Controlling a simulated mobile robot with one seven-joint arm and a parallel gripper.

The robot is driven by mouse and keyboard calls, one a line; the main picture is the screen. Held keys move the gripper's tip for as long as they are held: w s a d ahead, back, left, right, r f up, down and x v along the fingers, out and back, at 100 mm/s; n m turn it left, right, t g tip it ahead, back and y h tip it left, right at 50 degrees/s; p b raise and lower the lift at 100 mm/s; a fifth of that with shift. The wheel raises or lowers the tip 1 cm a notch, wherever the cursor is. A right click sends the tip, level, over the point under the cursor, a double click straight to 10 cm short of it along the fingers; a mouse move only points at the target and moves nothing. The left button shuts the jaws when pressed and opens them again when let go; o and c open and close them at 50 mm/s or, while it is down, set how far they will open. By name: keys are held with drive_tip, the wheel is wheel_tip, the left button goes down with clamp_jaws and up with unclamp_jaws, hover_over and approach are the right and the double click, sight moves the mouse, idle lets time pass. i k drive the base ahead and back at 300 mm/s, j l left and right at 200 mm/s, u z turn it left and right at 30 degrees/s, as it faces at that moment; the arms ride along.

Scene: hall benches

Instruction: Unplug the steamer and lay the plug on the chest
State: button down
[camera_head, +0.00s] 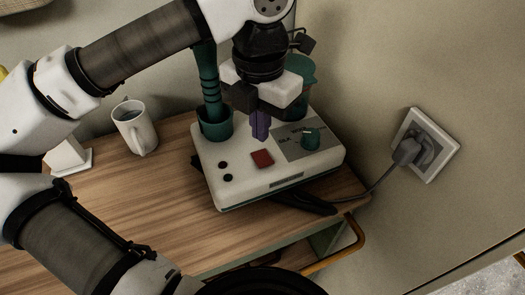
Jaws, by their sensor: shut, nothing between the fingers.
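The steamer (245,181) is a white box with a green base, a red button and a green dial, standing on the wooden chest (130,200). Its dark cord runs right to a grey plug (408,152), which sits in the white wall socket (437,135). My gripper (260,136) points down just above the steamer's top, left of the dial and behind the red button. It is shut and empty. It stands well left of the plug. I cannot tell whether its tips touch the steamer. My arm hides part of the steamer's rear.
A green-handled piece (209,90) stands in a green holder at the steamer's left rear. A green container (304,80) stands behind my gripper. A white mug (134,127) stands at the left. A gold rail (345,246) edges the chest's right end. Bare wood lies left of the steamer.

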sight(415, 149)
drive_tip(key=k, duration=1)
